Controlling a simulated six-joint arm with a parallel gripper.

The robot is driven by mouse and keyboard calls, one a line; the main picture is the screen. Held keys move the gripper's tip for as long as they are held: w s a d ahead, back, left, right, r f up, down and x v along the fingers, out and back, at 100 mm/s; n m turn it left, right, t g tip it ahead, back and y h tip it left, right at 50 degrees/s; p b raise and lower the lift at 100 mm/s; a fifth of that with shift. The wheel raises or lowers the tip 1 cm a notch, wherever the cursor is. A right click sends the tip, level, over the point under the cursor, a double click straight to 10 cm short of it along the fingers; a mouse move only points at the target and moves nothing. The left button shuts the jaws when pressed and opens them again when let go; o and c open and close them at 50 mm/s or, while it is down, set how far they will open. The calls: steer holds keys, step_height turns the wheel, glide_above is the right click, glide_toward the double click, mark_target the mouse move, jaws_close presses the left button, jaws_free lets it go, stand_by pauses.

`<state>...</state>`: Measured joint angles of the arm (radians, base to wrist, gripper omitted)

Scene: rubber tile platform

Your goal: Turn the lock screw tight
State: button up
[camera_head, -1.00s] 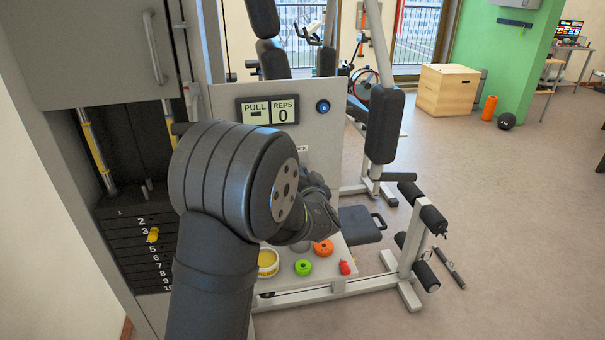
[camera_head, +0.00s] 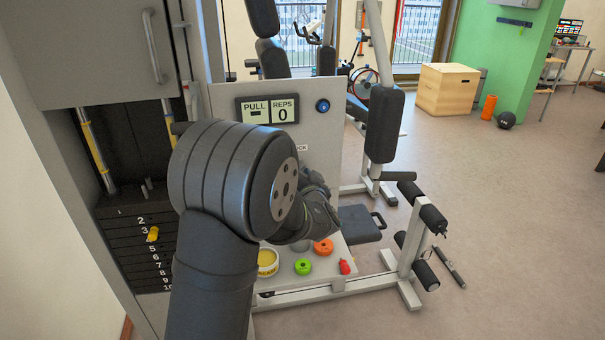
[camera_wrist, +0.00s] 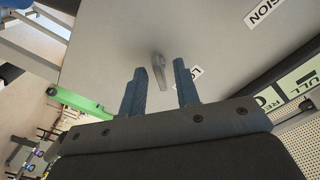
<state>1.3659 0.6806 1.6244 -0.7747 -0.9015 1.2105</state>
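In the wrist view, a small grey lock screw (camera_wrist: 160,70) with a narrow handle stands out from the pale panel (camera_wrist: 110,40). My gripper (camera_wrist: 159,67) is open, its two dark fingers apart, one on each side of the screw in the picture. A gap shows between the screw and each finger; how far the tips are from the panel is hard to tell. A LOCK label (camera_wrist: 196,73) is partly hidden behind the right finger. In the head view, my arm hides the screw and the fingertips; the panel (camera_head: 225,100) stands behind it.
A PULL/REPS display (camera_head: 267,110) and a blue button (camera_head: 323,105) sit high on the panel. Below are a yellow-rimmed tub (camera_head: 267,262), a green ring (camera_head: 303,267), an orange ring (camera_head: 323,247) and a red item (camera_head: 346,266). The weight stack (camera_head: 140,250) is at left.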

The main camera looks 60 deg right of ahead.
steer(key=shift+s+a, duration=0.1)
steer(key=v, duration=1.7)
steer(key=shift+r, duration=0.1)
steer(key=x, duration=1.7)
